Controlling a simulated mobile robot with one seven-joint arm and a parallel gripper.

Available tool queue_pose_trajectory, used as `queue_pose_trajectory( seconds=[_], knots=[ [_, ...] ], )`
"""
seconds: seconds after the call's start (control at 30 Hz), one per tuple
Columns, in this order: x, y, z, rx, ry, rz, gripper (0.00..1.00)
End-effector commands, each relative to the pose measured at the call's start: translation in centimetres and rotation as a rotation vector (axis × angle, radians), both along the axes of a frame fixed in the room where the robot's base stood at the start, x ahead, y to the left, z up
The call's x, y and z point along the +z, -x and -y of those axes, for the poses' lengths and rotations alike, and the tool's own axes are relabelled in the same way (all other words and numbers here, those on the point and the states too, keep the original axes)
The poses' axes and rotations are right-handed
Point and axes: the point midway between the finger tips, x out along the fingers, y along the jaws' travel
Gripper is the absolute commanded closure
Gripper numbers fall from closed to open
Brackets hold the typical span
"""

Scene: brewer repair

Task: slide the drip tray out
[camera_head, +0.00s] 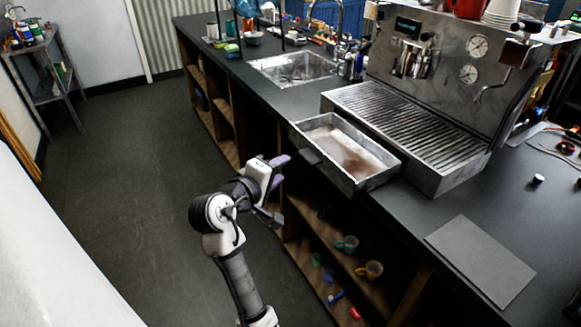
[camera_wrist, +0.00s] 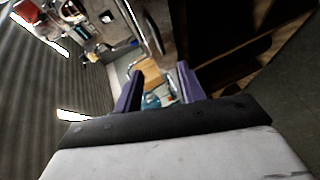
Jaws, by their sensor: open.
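The drip tray (camera_head: 345,152) is a metal drawer with brown residue on its floor. It sticks out from under the slatted grate of the espresso machine (camera_head: 440,80), past the counter's front edge. A small handle (camera_head: 311,156) shows on its front wall. My gripper (camera_head: 281,172) is in front of the counter, to the left of the tray and apart from it in the head view. In the wrist view the two purple fingers (camera_wrist: 158,92) stand apart with nothing between them. The tray is not clearly seen in the wrist view.
The dark counter (camera_head: 405,215) carries a sink (camera_head: 292,68) beyond the machine and a grey mat (camera_head: 480,260) at the near right. Open shelves below hold several cups, including a yellow one (camera_head: 374,269). The floor (camera_head: 130,190) to the left is clear.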

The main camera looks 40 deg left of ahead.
Motion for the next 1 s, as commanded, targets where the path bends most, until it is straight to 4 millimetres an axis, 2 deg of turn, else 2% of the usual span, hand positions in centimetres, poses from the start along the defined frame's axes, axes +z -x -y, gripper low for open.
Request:
queue_pose_trajectory(
  seconds=[0.1, 0.23, 1.0],
  knots=[
    [0.4, 1.5, 0.0, 0.001, -0.001, 0.001, 0.6],
    [0.6, 2.3, 0.1, 0.001, 0.0, 0.0, 0.6],
    [0.6, 2.4, 0.2, 0.0, 0.0, 0.0, 0.6]
  ],
)
